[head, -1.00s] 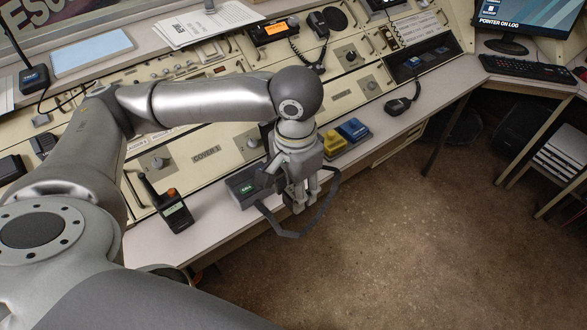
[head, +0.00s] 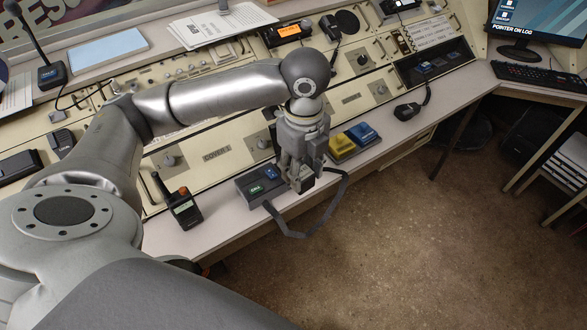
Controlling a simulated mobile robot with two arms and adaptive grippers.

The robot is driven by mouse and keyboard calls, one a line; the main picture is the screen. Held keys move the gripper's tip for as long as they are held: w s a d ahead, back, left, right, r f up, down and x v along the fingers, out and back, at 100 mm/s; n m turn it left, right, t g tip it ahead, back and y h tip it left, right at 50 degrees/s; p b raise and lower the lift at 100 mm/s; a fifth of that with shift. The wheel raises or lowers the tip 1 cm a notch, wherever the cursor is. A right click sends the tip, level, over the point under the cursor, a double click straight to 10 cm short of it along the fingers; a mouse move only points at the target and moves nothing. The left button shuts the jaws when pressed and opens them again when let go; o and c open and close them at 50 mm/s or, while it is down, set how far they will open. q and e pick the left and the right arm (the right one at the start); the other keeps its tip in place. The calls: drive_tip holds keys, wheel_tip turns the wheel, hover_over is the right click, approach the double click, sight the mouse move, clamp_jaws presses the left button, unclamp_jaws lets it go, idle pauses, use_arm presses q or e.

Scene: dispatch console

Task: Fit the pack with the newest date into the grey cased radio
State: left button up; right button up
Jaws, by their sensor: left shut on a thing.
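The grey cased radio (head: 250,193) lies on the desk ledge, with a green lit label, a blue patch on its top and a dark strap (head: 318,218) looping over the desk edge. My left gripper (head: 303,181) points down just right of it, shut on a small dark block (head: 305,178). I cannot tell whether the block touches the radio or the ledge. A yellow pack-like block (head: 341,147) and a blue one (head: 362,133) sit to the right of the gripper. No dates are readable. My right gripper is not in view.
A handheld radio (head: 184,210) with an orange top stands on the ledge to the left. A corded microphone (head: 407,111) lies at the right. The sloped console panel (head: 217,153) rises behind. Open floor lies beyond the front edge.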

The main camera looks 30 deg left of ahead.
use_arm(q)
drive_tip(key=shift+w+a+m, duration=0.15)
drive_tip(key=shift+w+m, duration=0.05)
drive_tip(key=shift+m, duration=0.3)
approach(274, 177)
drive_tip(key=w+d, duration=0.4)
drive_tip(key=w+f, duration=0.1)
drive_tip(key=w+a+f, duration=0.1)
drive_tip(key=f, duration=0.1)
drive_tip(key=a+f, duration=0.1)
drive_tip(key=shift+w+a+f+p, duration=0.15)
drive_tip(key=shift+w+f+p, duration=0.15)
drive_tip(key=shift+w+f, duration=0.1)
drive_tip(key=shift+w+a+f, duration=0.2)
drive_tip(key=shift+f, duration=1.8)
drive_tip(key=shift+p, duration=0.3)
drive_tip(key=o, duration=1.1)
drive_tip(key=shift+f, duration=0.15)
